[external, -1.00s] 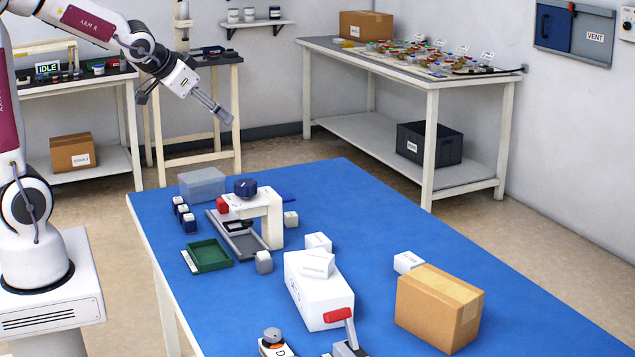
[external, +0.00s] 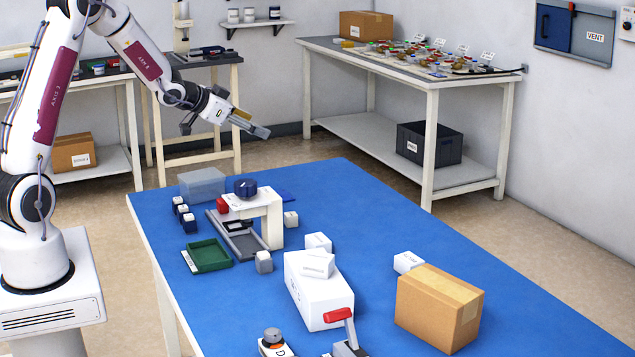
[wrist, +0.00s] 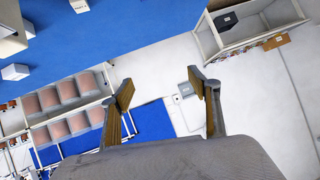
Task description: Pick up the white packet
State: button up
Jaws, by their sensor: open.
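A small white packet (external: 317,264) lies tilted on top of a larger white box (external: 320,299) on the blue table. Two small white blocks stand nearby: one (external: 318,242) just behind the box, one (external: 408,261) beside the cardboard box. My gripper (external: 257,128) is in the air beyond the table's far left side, well above and away from the packet. In the wrist view my gripper (wrist: 165,92) shows two fingers apart with nothing between them. I cannot tell whether the packet shows in that view.
A cardboard box (external: 437,308) stands right of the white box. A red-handled lever device (external: 346,335) is at the front. A white press-like fixture (external: 268,215), a green tray (external: 208,256) and a clear bin (external: 202,184) stand at the left.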

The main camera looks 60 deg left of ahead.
jog(key=h, duration=0.1)
send_over(264, 191)
jog(key=s+d, duration=0.2)
jog(key=s, duration=0.1)
notch_tip(264, 191, down, 6)
notch_tip(264, 191, down, 7)
jog(key=a+t+h, duration=0.2)
jog(key=shift+s, duration=0.25)
jog(key=shift+f, duration=0.2)
jog(key=shift+f, duration=2.8)
jog(key=shift+f, duration=0.5)
jog(key=shift+x, duration=2.55)
